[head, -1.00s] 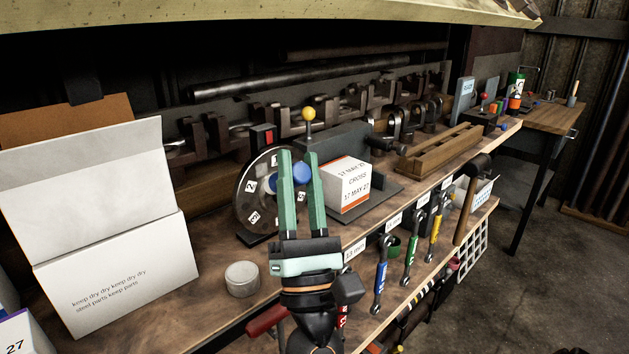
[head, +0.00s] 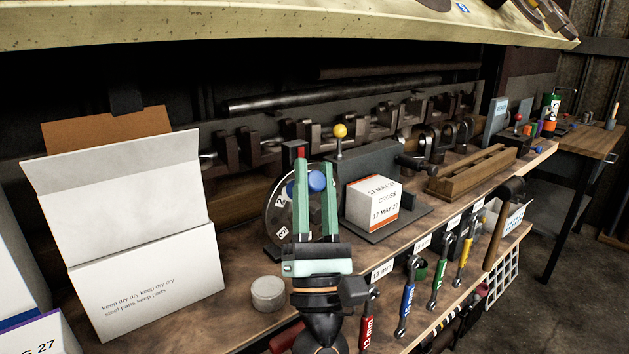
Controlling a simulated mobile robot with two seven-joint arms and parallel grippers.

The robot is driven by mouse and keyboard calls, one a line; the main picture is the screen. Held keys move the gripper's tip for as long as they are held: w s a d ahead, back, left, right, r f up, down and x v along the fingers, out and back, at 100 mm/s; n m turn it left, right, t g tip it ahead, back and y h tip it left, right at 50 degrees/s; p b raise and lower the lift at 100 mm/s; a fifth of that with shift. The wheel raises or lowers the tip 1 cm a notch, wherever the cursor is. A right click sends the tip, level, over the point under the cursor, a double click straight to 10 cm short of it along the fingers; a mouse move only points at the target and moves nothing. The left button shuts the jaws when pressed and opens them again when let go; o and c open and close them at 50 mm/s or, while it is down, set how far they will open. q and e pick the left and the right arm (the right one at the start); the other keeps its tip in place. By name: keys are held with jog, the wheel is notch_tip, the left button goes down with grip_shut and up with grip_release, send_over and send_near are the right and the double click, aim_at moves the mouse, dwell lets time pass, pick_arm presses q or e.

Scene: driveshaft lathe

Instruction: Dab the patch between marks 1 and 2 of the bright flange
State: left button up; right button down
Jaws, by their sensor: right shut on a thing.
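The flange (head: 270,222) is an upright dark disc with a bright rim, left of the middle in the head view. White tags 2 (head: 280,200) and 3 (head: 283,231) show on its left side. Tag 1 is not visible; my fingers cover much of the disc's middle and right. My right gripper (head: 316,184), with green fingers, is in front of the disc, shut on a round blue thing (head: 316,181). I cannot tell whether the blue thing touches the disc. My left gripper is not in view.
An open white box (head: 140,260) stands at left. A round metal tin (head: 268,293) sits by the gripper's wrist. A dated carton (head: 371,203) stands on a grey stand right of the disc. Coloured wrenches (head: 407,300) hang along the bench front.

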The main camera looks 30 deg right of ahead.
jog(key=shift+w, duration=0.65)
jog(key=d+b, duration=0.1)
jog(key=d, duration=0.3)
jog(key=shift+f, duration=0.1)
jog(key=shift+w+a, duration=0.1)
jog(key=shift+a, duration=1.95)
jog(key=shift+s, duration=0.2)
jog(key=s, duration=0.5)
jog(key=shift+s+d+b, duration=0.2)
jog(key=shift+s+b, duration=0.1)
jog(key=shift+s, duration=0.1)
